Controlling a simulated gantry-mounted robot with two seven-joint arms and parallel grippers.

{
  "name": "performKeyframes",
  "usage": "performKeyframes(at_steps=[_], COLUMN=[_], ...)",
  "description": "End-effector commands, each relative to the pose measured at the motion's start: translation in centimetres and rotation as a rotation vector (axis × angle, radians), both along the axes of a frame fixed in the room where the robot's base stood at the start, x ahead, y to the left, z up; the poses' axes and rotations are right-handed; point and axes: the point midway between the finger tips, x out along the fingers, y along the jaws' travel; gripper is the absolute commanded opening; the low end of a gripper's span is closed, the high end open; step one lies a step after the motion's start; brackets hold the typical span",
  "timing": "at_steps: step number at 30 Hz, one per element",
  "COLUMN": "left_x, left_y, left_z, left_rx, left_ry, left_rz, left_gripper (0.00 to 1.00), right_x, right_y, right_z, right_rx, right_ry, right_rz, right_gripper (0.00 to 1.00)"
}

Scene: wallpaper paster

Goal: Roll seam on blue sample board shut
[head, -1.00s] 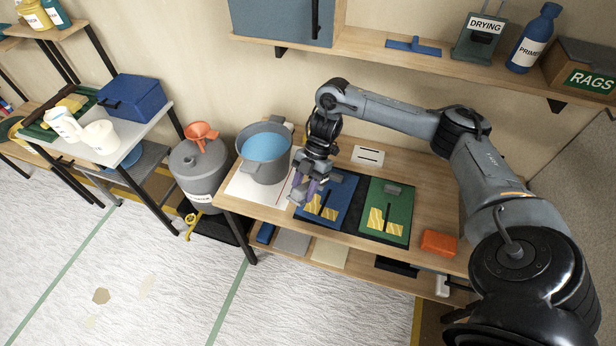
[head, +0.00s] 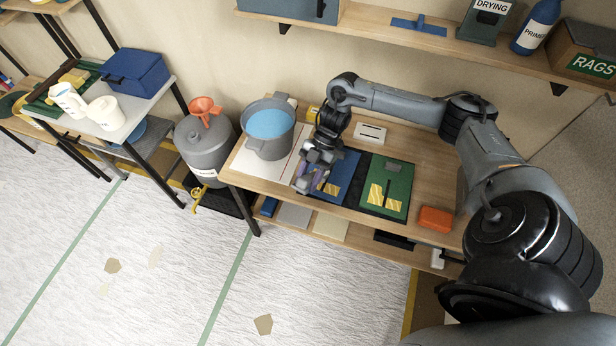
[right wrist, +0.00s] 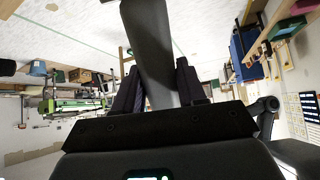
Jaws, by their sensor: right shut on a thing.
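The blue sample board (head: 347,164) lies on the wooden bench, left of a green sample board (head: 399,174). It carries yellow patterned patches (head: 333,190) and a dark line; its left part is hidden behind my right gripper. My right gripper (head: 309,184) is over the blue board's left front side, pointing down. It is shut on a grey thing (right wrist: 152,45), which shows as a long grey shape between the fingers in the right wrist view. I cannot tell whether it touches the board. My left gripper is not in view.
A grey pot with blue contents (head: 268,150) stands left of my right gripper on a white sheet (head: 250,170). An orange block (head: 435,219) lies at the bench's right. A white card (head: 371,133) lies behind the boards. A shelf (head: 460,45) runs above the bench.

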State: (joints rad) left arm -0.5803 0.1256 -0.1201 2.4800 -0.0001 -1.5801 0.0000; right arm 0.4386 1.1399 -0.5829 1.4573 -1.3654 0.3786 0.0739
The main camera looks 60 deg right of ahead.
Motion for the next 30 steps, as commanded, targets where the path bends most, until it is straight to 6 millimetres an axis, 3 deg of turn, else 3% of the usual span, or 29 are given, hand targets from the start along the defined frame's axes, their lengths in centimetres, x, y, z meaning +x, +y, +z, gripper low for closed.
performKeyframes(at_steps=[8,22,30], left_x=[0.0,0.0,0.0], left_y=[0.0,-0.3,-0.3], left_z=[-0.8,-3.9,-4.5], left_rx=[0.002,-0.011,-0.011], left_ry=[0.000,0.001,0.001], left_rz=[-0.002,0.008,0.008], left_gripper=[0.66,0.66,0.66], right_x=[0.0,0.0,0.0], right_y=[0.0,0.0,0.0], right_z=[-1.2,-5.6,-6.5], right_rx=[-0.001,0.000,0.000], right_ry=[0.001,0.001,-0.001], right_rz=[-0.001,-0.001,-0.001], right_gripper=[0.01,0.01,0.01])
